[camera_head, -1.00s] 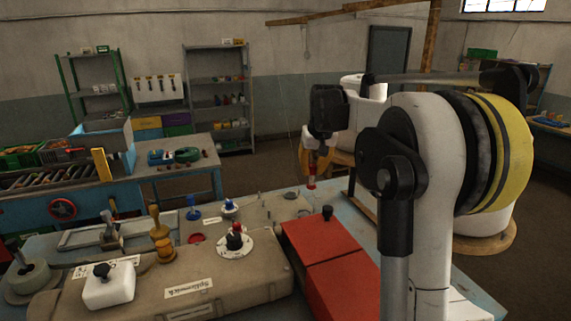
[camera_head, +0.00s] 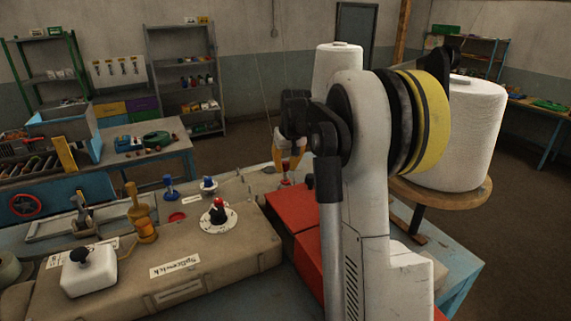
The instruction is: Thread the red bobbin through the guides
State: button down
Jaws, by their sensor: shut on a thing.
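My gripper (camera_head: 287,162) hangs over the far side of the worktable, left of my arm, with its orange fingers pointing down. It is shut on the small red bobbin (camera_head: 286,182), which shows just below the fingertips and above the red box. A thin pale thread (camera_head: 262,85) runs down from above towards the gripper. Possible guides on the table are a yellow post (camera_head: 141,215), a blue post (camera_head: 170,187) and a blue-and-white piece (camera_head: 208,186); I cannot tell which are the guides. My arm hides part of the table's right side.
A red box (camera_head: 291,208) lies close below my gripper. Large white thread cones (camera_head: 470,130) stand at the right. Shelves stand behind.

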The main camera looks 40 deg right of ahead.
jog(key=shift+a+f, duration=0.1)
jog(key=shift+f, duration=0.25)
jog(key=shift+w+a+r+p, duration=0.1)
jog(key=shift+w+a+p, duration=0.45)
jog(key=shift+a, duration=2.7)
jog(key=shift+w+a+f+p, duration=0.2)
jog(key=shift+w+a, duration=0.6)
jog(key=shift+a, duration=2.5)
jog(key=shift+w+a+r+p, duration=0.2)
jog(key=shift+w+a+p, duration=0.4)
jog(key=shift+a, duration=2.65)
jog(key=shift+w+a+b, duration=0.35)
jog(key=shift+w+a, duration=0.2)
jog(key=shift+a, duration=1.95)
jog(key=shift+w+a+b, duration=0.4)
jog(key=shift+w+a, duration=0.1)
jog(key=shift+a, duration=2)
jog(key=shift+w+a+b, duration=0.35)
jog(key=shift+w+a, duration=0.2)
jog(key=shift+a, duration=1.95)
jog(key=shift+f+b, duration=0.55)
jog(key=shift+f, duration=0.05)
jog(key=c, duration=1.3)
grip_release()
